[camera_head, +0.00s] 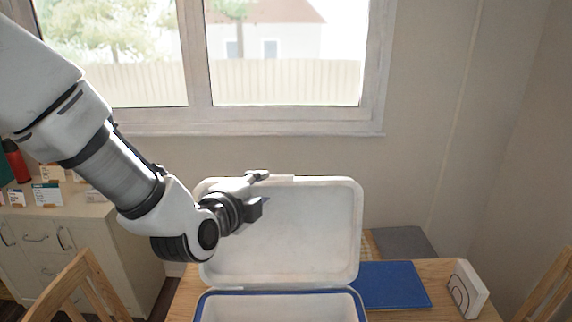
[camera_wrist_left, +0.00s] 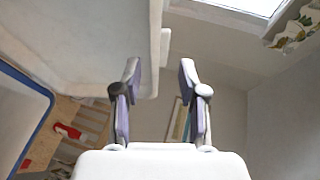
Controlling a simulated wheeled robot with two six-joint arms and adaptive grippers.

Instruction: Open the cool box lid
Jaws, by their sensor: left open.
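The cool box (camera_head: 280,292) stands on the wooden table, with a blue rim and a white inside; only its back part shows at the bottom of the head view. Its white lid (camera_head: 310,235) stands up, swung well away from the opening. The lid also shows at the upper left of the left wrist view (camera_wrist_left: 85,40), with the blue rim below it. My left gripper (camera_head: 260,193) is in front of the lid's upper left part. In the left wrist view its two fingers (camera_wrist_left: 162,88) are apart with nothing between them, near the lid's edge. My right gripper is out of view.
A blue board (camera_head: 392,285) and a white block-like object (camera_head: 467,290) lie on the table (camera_head: 440,270) right of the box. Wooden chairs (camera_head: 85,280) stand at left and right. A cabinet (camera_head: 90,240) with small items is at left. A window is behind.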

